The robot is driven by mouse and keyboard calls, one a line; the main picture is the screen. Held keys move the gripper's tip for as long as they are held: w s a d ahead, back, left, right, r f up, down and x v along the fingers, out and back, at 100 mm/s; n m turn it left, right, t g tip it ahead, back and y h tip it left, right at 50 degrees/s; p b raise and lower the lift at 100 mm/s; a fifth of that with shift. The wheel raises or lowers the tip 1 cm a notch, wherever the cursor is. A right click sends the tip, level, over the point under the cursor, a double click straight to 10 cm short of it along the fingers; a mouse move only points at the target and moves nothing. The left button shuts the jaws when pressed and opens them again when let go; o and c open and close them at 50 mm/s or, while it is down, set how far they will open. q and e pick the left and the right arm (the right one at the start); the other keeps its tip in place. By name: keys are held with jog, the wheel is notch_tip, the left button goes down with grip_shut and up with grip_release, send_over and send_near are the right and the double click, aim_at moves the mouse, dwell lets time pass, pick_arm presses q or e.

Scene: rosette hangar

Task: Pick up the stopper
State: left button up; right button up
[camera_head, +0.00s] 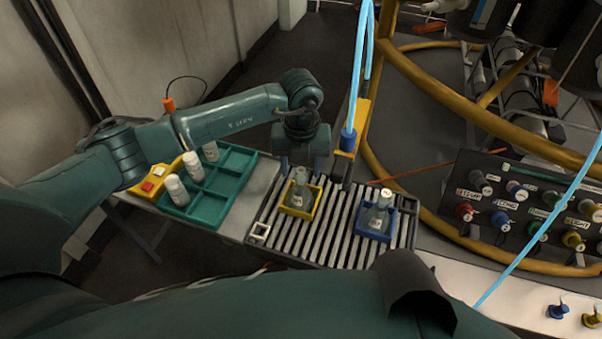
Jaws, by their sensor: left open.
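A small pale stopper with an orange tint (386,192) appears to sit in the neck of a clear flask (377,218). That flask stands in a blue square holder (373,236) on the right of a slatted rack. A second clear flask (298,197) stands in a yellow holder (300,212) on the left of the rack; I cannot tell whether its neck is closed. My right gripper is not in view; a dark green arm part of mine fills the foreground.
A green compartment tray (228,184) with several white bottles and a yellow button box (155,178) stand left of the slatted rack (335,240). Blue hoses (356,90) hang behind it. A panel of coloured knobs (520,205) and yellow pipes bound the right side.

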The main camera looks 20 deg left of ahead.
pick_arm(q)
jog(key=c, duration=0.9)
jog(key=shift+o, duration=0.2)
notch_tip(320, 180, up, 10)
notch_tip(320, 180, up, 5)
jog(key=p, duration=0.3)
send_over(301, 170)
jog(key=shift+f, duration=0.2)
dwell(0.4)
